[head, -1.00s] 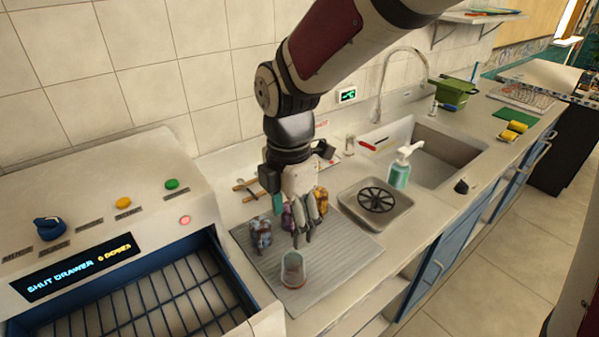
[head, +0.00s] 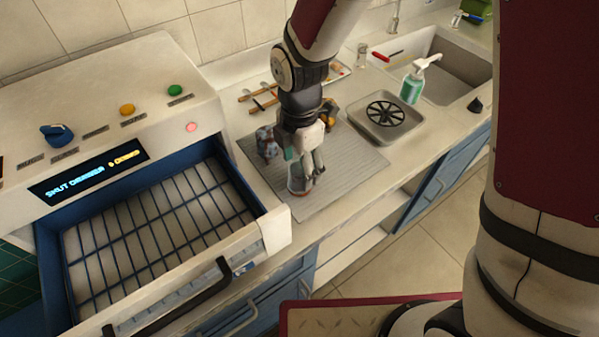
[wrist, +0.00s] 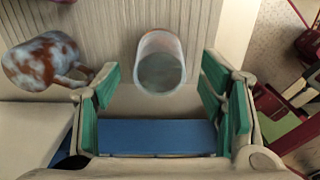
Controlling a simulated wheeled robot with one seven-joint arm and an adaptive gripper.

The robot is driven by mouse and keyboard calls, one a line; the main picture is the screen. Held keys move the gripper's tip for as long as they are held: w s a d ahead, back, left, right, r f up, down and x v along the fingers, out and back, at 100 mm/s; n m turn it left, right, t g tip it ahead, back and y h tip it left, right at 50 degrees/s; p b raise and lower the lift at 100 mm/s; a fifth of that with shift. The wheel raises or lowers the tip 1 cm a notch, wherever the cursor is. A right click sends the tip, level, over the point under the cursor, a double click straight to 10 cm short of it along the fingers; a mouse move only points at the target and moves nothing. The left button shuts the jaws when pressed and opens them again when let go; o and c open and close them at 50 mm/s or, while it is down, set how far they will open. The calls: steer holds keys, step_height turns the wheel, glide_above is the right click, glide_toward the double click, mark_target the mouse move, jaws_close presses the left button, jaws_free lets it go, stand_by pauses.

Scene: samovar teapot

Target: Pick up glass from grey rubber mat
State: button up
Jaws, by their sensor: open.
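The glass (wrist: 161,62) is a clear tumbler standing on the ribbed grey rubber mat (wrist: 120,16). In the wrist view it shows just beyond and between the green pads of my gripper (wrist: 160,88), which is open and empty. In the head view my gripper (head: 305,170) is above the front left part of the mat (head: 350,170). The glass (head: 297,186) there is partly hidden behind the fingers. I cannot tell whether any finger touches it.
A brown-and-white mug (wrist: 40,62) stands left of the glass; it also shows in the head view (head: 267,142). A yellowish cup (head: 328,112) stands behind my gripper. The open drawer (head: 150,235) is to the left. A soap bottle (head: 411,86) stands by the sink.

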steer(key=shift+f, duration=0.9)
steer(key=c, duration=1.3)
steer(key=shift+r, duration=0.1)
